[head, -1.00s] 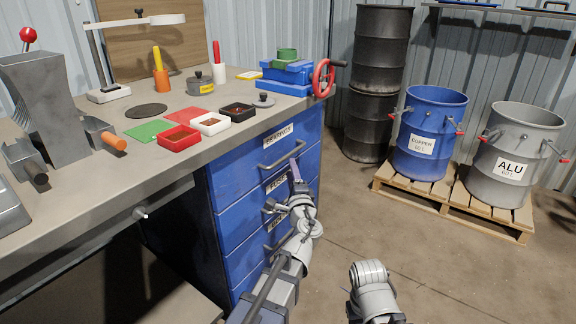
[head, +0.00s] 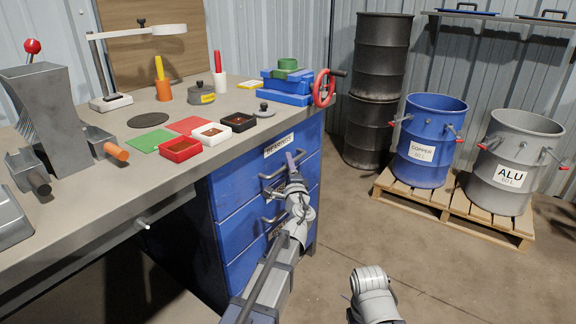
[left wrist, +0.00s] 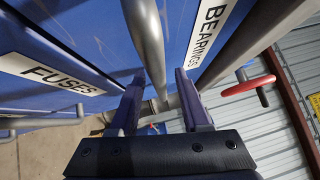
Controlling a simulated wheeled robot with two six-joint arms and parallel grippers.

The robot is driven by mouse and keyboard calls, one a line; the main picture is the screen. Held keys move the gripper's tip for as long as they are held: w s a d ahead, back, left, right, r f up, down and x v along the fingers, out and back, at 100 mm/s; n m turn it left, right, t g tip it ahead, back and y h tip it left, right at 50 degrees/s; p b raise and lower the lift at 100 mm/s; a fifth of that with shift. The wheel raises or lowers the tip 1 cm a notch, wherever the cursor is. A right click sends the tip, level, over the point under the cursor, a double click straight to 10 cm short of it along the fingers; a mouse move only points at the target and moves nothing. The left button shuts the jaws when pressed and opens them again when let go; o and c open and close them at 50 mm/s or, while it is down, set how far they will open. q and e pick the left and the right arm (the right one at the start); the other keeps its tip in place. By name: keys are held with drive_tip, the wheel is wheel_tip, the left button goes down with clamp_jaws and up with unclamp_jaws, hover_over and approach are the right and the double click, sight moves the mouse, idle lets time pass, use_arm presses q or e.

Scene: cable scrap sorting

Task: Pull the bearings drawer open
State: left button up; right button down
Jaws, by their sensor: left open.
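The bearings drawer (head: 238,178) is the top blue drawer under the bench and looks closed. Its white label (head: 279,145) reads BEARINGS and also shows in the left wrist view (left wrist: 211,30). My left gripper (head: 293,158) is open at this drawer's bar handle (head: 267,177). In the left wrist view the grey handle (left wrist: 147,45) runs down between the two fingers of the left gripper (left wrist: 160,95), with gaps visible beside it. My arm hides part of the drawer fronts. My right gripper is not in view.
More blue drawers lie below; the FUSES label (left wrist: 50,74) shows in the left wrist view. The bench top (head: 90,185) holds small trays and a red-handled vise (head: 322,88). The floor before the drawers is clear.

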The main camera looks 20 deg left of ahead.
use_arm(q)
drive_tip(key=shift+c, duration=0.4)
clamp_jaws()
idle(0.9)
